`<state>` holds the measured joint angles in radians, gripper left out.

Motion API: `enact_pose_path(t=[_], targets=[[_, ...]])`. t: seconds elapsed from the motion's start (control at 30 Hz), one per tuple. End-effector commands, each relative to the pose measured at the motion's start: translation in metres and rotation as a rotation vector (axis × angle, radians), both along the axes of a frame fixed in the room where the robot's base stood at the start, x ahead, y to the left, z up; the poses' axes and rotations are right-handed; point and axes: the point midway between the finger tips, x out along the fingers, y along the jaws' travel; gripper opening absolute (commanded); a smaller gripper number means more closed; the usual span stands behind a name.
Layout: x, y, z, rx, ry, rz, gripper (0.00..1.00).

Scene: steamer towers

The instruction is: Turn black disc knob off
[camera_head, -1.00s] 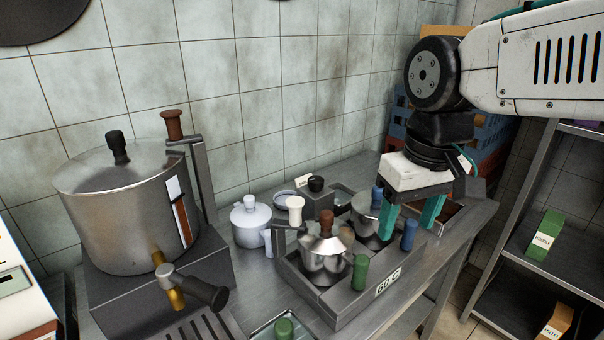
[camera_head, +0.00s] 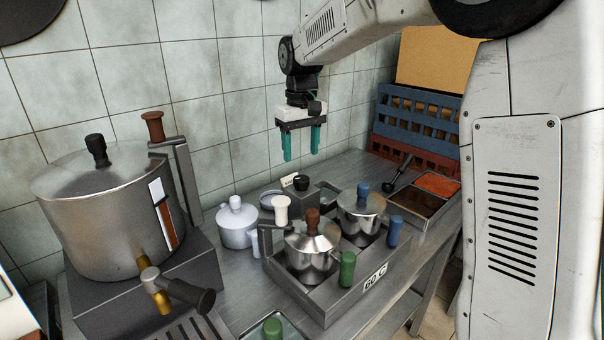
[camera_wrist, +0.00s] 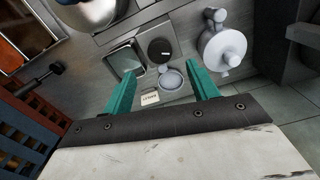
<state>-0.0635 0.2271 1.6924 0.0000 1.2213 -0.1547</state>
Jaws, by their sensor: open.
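The black disc knob (camera_head: 301,182) sits on a small grey block (camera_head: 305,206) behind the pots, with a small label card (camera_head: 289,181) behind it. In the wrist view the knob (camera_wrist: 160,50) shows as a round dark disc beyond the fingertips. My gripper (camera_head: 301,156) is open and empty, pointing down above the knob with a clear gap. Its two teal fingers (camera_wrist: 168,74) stand apart in the wrist view, with the knob roughly between their lines. The knob's turn position is too small to tell.
A white lidded pot (camera_head: 236,229) stands left of the block. Two metal pots (camera_head: 310,262) (camera_head: 359,222) sit in a grey holder with coloured handles in front. A large steamer (camera_head: 110,215) stands at left. Blue and red racks (camera_head: 418,118) stand at the back right.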

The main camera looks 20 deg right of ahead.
Motion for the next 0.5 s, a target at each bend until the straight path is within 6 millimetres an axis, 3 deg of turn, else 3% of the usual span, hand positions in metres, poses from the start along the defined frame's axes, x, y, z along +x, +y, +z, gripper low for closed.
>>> enact_pose_path(t=[0.3, 0.5], targets=[[-0.001, -0.001, -0.049, -0.001, 0.003, -0.001, 0.59], [-0.001, -0.001, -0.069, 0.000, 0.002, -0.001, 0.59]])
